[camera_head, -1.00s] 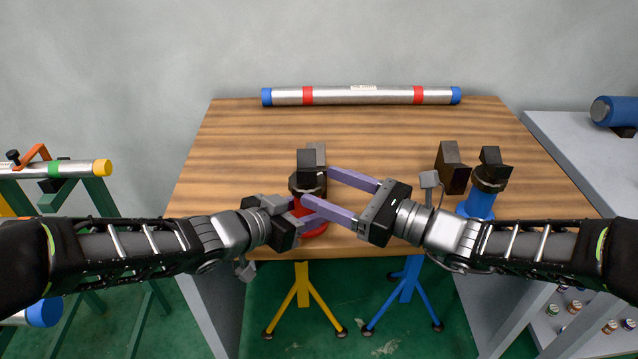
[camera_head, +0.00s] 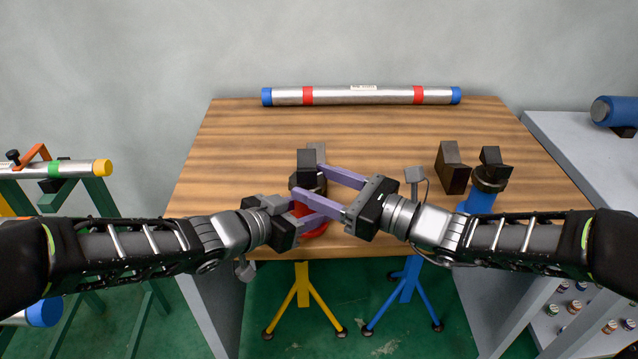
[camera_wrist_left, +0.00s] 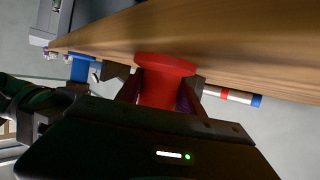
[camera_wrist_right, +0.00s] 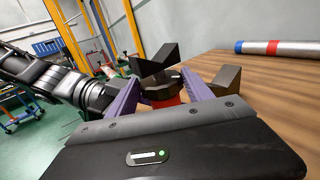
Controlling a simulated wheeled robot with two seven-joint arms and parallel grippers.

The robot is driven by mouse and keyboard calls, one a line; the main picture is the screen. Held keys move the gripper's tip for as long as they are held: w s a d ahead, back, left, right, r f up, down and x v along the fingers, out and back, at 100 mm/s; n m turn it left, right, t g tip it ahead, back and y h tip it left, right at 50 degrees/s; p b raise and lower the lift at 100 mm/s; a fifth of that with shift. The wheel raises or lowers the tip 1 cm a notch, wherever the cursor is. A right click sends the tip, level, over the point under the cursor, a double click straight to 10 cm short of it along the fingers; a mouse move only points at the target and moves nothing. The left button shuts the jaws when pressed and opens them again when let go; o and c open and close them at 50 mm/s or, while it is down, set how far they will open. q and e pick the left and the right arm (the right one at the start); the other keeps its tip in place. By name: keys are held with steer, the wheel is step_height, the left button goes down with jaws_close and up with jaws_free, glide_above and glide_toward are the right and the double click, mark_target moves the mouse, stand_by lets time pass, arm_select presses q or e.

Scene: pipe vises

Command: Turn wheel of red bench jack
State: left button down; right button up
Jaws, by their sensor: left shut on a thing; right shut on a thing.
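The red bench jack (camera_head: 317,232) stands upright near the table's front edge, with a dark V-shaped head (camera_head: 306,161) on top. Its dark wheel (camera_wrist_right: 160,88) sits just under the head in the right wrist view. My left gripper (camera_head: 302,216) is shut on the red body, which shows between its fingers in the left wrist view (camera_wrist_left: 165,85). My right gripper (camera_head: 306,179) comes from the right, one finger on each side of the wheel, and is shut on it. The fingers hide part of the wheel and body in the head view.
A blue jack (camera_head: 480,201) and a dark block (camera_head: 452,168) stand to the right. A steel pipe (camera_head: 360,95) with red bands and blue ends lies along the table's back. The wooden table's middle (camera_head: 380,140) is clear.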

mark_target(320, 181)
steer(key=shift+s+a, duration=0.1)
steer(key=shift+c, duration=0.9)
steer(key=shift+w+n+g+y, duration=0.2)
steer(key=shift+n+g+y, duration=0.25)
steer(key=shift+g, duration=0.25)
steer(key=shift+w+n+g+y, duration=0.15)
steer(key=shift+n+g+y, duration=0.2)
steer(key=shift+n+g, duration=0.3)
steer(key=shift+w+n+g+y, duration=0.1)
steer(key=shift+n+g+y, duration=0.5)
steer(key=shift+n+g, duration=1.25)
steer(key=shift+m+g, duration=0.3)
steer(key=shift+m, duration=0.15)
steer(key=o, duration=1.1)
steer(key=shift+d, duration=0.2)
step_height(320, 181, up, 10)
steer(key=shift+r, duration=0.1)
